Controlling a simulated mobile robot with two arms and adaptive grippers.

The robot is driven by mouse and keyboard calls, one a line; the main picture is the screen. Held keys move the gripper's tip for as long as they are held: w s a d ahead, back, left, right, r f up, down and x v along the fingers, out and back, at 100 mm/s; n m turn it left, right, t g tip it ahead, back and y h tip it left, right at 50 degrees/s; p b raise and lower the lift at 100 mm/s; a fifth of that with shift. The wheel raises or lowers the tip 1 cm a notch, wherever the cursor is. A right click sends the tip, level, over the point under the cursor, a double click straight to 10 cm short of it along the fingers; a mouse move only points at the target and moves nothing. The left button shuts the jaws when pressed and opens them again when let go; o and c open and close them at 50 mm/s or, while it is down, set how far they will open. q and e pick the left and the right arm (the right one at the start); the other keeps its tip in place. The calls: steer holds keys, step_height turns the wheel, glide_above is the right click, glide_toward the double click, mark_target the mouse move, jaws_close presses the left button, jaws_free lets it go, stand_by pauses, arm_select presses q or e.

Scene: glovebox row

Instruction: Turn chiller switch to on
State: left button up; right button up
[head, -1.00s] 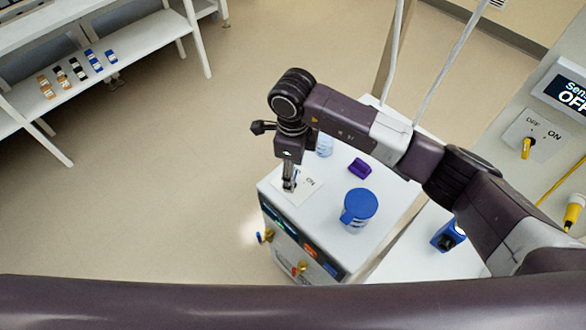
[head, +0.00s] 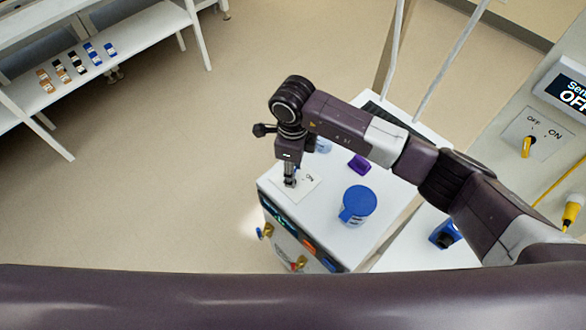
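The chiller is a white box (head: 325,235) in the middle of the head view, with a switch plate (head: 310,185) on its top left corner. "ON" shows at the plate's right side. My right gripper (head: 290,182) points down at the left part of this plate, over the spot where the switch would be. It hides the switch, so I cannot see the knob's position or whether the fingers hold it. The fingers are too small and overlapped to tell open from shut. My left gripper is not in view.
A blue-lidded jar (head: 358,206) and a purple object (head: 360,165) stand on the chiller near my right arm. A panel at right has a yellow switch (head: 527,146) marked OFF and ON and a display (head: 570,92) reading "OFF". Bottles stand on a shelf (head: 140,38) at left.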

steer(key=shift+w+d+m+b, duration=0.1)
steer(key=shift+m+b, duration=1)
steer(key=shift+m, duration=0.2)
steer(key=shift+m+b, duration=0.9)
steer(key=shift+m, duration=0.7)
steer(key=shift+r, duration=0.1)
steer(key=o, duration=1.2)
steer(key=shift+c, duration=0.2)
